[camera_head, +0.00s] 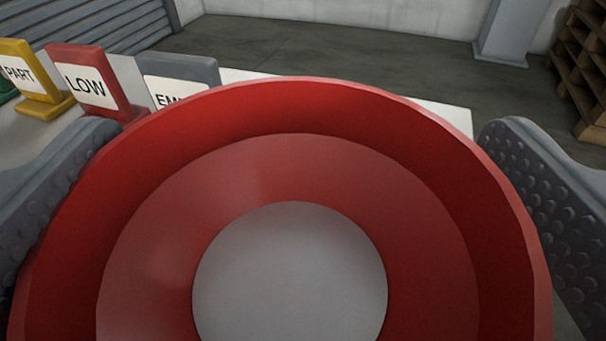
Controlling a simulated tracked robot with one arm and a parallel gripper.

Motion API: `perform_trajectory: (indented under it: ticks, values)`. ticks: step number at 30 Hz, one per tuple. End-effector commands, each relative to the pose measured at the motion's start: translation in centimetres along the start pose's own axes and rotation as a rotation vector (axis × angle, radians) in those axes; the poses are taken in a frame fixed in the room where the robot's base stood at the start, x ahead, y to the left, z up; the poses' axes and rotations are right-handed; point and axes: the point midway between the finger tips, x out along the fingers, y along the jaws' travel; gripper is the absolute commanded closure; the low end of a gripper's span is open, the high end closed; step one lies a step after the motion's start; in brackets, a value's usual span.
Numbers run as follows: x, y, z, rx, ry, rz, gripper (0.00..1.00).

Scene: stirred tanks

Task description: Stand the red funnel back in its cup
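The red funnel (300,165) fills the lower middle of the view with its wide mouth turned toward the camera. Through its round opening I see a plain pale grey surface. My gripper (300,125) has its two dark, dimpled fingers far apart, one on each side of the funnel. The funnel's rim overlaps the inner parts of both fingers. Whether the pads press on the funnel is hidden behind the rim. I cannot make out the cup; anything beneath the funnel is covered by it.
On the white tabletop (455,112) at the left stand a yellow PART sign (32,80), a red LOW sign (88,82) and a partly hidden grey sign (180,72). A green piece shows at the left edge. A wooden rack (585,65) and a grey post (507,30) are behind.

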Motion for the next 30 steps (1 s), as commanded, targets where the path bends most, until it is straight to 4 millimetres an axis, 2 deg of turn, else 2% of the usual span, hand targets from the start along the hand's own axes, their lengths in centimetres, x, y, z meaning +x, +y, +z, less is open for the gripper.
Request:
perform_trajectory:
  ticks: [4,8,11,30]
  values:
    - [0.0,0.0,-0.2,0.001,0.001,0.0,0.0]
    - [-0.2,-0.1,-1.4,0.003,0.003,0.0,0.0]
    - [-1.2,-0.1,-1.3,0.0,-0.001,-0.001,0.0]
    - [-10.1,-0.1,-1.3,-0.001,-0.002,-0.001,0.0]
